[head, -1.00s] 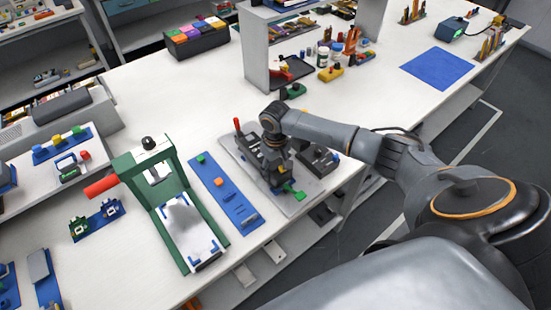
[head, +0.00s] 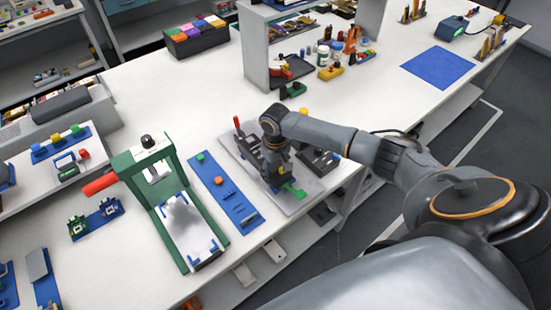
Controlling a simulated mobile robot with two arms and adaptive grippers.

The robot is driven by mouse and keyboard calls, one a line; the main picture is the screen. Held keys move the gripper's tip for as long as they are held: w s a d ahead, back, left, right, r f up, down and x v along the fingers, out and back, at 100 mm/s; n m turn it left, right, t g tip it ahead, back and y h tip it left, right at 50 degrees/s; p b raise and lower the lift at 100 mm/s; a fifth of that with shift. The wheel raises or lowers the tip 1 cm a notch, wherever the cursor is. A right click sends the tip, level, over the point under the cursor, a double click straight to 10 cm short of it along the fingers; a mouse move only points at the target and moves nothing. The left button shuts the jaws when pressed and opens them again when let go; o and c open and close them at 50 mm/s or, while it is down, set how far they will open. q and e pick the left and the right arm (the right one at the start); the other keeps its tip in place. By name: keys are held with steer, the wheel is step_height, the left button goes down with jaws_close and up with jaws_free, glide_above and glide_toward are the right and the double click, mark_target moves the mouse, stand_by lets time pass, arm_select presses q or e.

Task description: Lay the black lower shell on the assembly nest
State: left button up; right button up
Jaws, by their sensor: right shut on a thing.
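My right gripper (head: 276,182) points down over the grey plate (head: 300,206) that carries the assembly nest, near the front edge of the table. It is shut on a dark thing, which I take for the black lower shell; the fingers and dark parts around them hide most of it. The nest is largely covered by my gripper; a green part (head: 292,190) shows in front of it and a red-topped lever (head: 237,122) behind it at the left. I cannot tell whether the shell touches the nest. My left gripper is not in view.
A dark tray (head: 318,160) sits just right of my gripper. To the left are a blue strip (head: 222,190) with small parts and a green press (head: 180,215) with a red handle. A grey shelf (head: 255,55) stands behind. The table's middle left is clear.

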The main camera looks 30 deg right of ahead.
steer(key=shift+f, duration=0.2)
steer(key=o, duration=1.2)
steer(key=shift+o, duration=0.2)
step_height(320, 180, up, 12)
